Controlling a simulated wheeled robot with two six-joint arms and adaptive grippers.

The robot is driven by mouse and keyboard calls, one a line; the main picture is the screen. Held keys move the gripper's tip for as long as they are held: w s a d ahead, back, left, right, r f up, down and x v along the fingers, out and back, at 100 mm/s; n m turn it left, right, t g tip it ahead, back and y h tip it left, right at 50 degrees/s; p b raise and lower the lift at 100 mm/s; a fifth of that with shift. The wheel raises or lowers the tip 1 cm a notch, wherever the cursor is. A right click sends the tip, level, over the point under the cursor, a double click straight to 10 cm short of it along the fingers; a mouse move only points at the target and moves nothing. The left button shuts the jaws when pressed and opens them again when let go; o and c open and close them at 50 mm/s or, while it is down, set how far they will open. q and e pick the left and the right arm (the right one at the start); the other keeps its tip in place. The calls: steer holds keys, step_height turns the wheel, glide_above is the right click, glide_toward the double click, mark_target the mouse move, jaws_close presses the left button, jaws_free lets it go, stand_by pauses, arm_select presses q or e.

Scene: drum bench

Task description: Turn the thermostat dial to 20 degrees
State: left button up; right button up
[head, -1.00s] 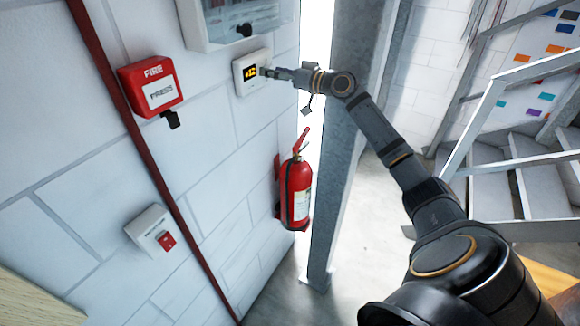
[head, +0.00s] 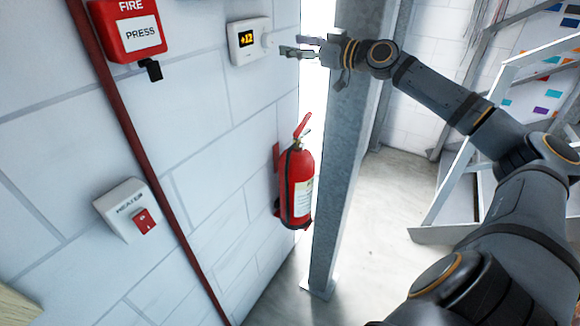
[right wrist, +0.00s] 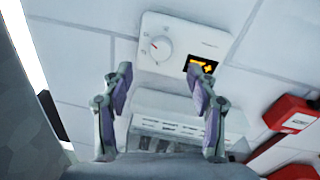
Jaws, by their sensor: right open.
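The thermostat (head: 249,40) is a white box on the wall at the top of the head view. Its lit display (head: 246,39) reads "+12". Its round dial (head: 268,40) is on its right side. My right gripper (head: 290,45) is open and empty, just right of the dial and apart from it. In the right wrist view the whole dial (right wrist: 158,48) shows with a small red mark, beyond the open fingers (right wrist: 160,88) and between their lines. The orange display (right wrist: 202,66) shows upside down there. My left gripper is out of view.
A red fire box marked PRESS (head: 130,30) is left of the thermostat. A heater switch (head: 130,210) sits lower on the wall. A red extinguisher (head: 297,185) hangs below, beside a grey steel post (head: 345,150) close to my right gripper.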

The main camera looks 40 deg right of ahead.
steer(key=a+f+g+b, duration=0.1)
steer(key=f+b, duration=0.1)
steer(key=f, duration=0.8)
steer(key=f+g+b, duration=0.2)
steer(key=f, duration=0.8)
steer(key=a+f+g+b, duration=0.1)
steer(key=f+b, duration=0.1)
steer(key=f, duration=0.8)
steer(key=shift+s+a+f+m+g+h, duration=0.3)
steer(key=shift+s+f+g+h, duration=0.05)
steer(key=shift+s+g+h, duration=0.05)
